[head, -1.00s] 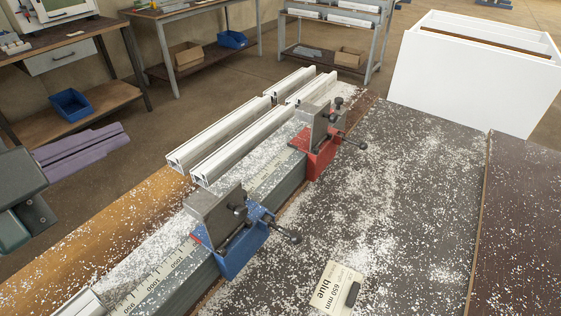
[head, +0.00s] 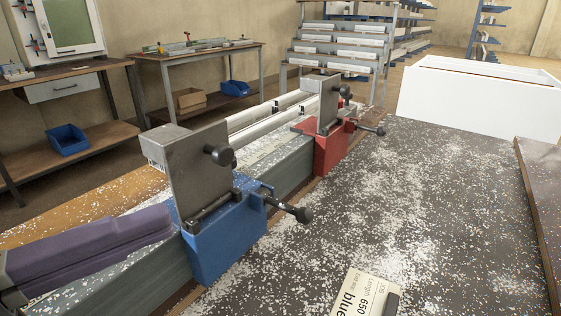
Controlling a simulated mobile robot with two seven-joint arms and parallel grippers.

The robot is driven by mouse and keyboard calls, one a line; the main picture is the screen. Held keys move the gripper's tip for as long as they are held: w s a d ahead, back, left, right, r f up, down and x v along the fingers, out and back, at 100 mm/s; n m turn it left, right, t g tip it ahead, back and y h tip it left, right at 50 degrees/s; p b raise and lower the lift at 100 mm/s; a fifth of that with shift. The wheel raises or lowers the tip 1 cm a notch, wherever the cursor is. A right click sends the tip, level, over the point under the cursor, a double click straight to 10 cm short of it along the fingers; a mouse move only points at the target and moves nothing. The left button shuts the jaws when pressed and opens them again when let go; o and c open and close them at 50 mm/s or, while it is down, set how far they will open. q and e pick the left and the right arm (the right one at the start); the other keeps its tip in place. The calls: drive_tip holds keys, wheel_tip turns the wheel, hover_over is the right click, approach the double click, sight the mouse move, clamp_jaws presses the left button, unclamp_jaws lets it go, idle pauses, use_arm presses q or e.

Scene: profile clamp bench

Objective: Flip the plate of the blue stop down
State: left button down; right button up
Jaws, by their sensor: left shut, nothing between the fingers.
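The blue stop (head: 225,240) sits clamped on the grey rail (head: 145,285) in the head view. Its grey metal plate (head: 187,165) stands upright above the blue body, with a dark knob (head: 220,155) on its right face. A lever with a round black knob (head: 300,214) sticks out to the right. My left gripper (head: 158,226) has purple fingers, shut and empty, at the lower left. Their tips are close to the left side of the blue stop, below the plate; I cannot tell whether they touch. My right gripper is not in view.
A red stop (head: 331,150) with an upright plate stands farther along the rail. White profiles (head: 262,120) lie behind. A label reading 650 and blue (head: 362,297) lies on the chip-covered bench (head: 430,220). A white box (head: 475,100) stands at the back right.

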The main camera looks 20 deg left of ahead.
sight(200, 171)
use_arm(q)
drive_tip(key=shift+w, duration=0.1)
drive_tip(key=w+d+p, duration=0.1)
drive_tip(key=w+d, duration=0.1)
drive_tip(key=w, duration=0.7)
drive_tip(key=shift+p, duration=0.4)
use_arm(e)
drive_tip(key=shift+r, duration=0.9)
use_arm(q)
drive_tip(key=shift+r, duration=0.15)
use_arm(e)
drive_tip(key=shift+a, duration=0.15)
